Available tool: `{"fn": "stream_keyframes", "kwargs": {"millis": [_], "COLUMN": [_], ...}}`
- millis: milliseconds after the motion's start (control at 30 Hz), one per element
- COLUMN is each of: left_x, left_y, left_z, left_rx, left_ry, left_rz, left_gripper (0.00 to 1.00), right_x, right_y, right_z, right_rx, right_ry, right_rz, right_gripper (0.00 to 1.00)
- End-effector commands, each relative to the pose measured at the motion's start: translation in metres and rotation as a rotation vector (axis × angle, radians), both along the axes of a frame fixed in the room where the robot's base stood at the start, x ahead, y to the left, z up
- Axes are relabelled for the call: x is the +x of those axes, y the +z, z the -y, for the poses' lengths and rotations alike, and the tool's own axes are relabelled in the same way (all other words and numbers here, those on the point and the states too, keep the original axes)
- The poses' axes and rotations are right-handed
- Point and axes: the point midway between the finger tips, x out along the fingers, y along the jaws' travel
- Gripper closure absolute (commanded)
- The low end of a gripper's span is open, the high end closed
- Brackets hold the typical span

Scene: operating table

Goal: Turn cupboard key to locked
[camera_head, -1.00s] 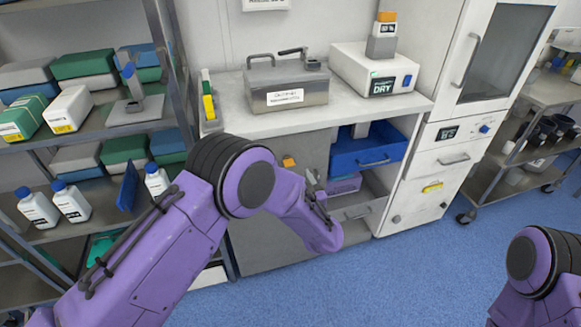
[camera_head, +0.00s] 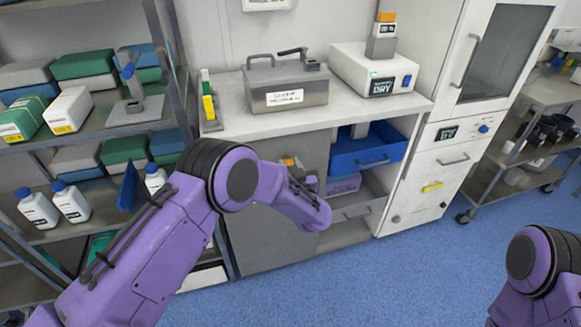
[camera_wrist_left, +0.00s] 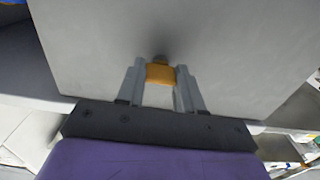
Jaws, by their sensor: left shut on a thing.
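The orange cupboard key (camera_head: 288,162) sits on the grey cupboard door (camera_head: 262,232), under the counter, partly hidden by my left arm. In the left wrist view the orange key (camera_wrist_left: 160,74) lies between the two fingertips, against the door's flat grey face. My left gripper (camera_wrist_left: 160,82) is shut on it. In the head view the left gripper (camera_head: 296,168) is at the key and largely hidden behind my wrist. The key's exact angle is hard to tell. My right gripper is out of view; only part of the right arm shows at the lower right.
A blue drawer (camera_head: 365,158) stands pulled out right of the door, with a purple box (camera_head: 343,185) below it. The counter (camera_head: 240,122) above carries a metal box (camera_head: 288,88). Shelves with bottles (camera_head: 72,203) stand at the left. Blue floor (camera_head: 400,270) is clear in front.

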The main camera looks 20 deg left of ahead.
Motion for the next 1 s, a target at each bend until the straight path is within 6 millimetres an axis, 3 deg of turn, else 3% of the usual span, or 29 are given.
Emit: {"fn": "stream_keyframes", "kwargs": {"millis": [367,1000], "left_x": [0.0,0.0], "left_y": [-0.002,-0.003], "left_z": [0.0,0.0], "left_rx": [-0.128,-0.623], "left_ry": [0.0,0.001], "left_rz": [0.085,0.42], "left_gripper": [0.94,0.94], "right_x": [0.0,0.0], "right_y": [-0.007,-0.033], "right_z": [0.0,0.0], "right_rx": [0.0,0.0], "right_ry": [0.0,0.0], "right_rz": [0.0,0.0], "right_gripper": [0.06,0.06]}}
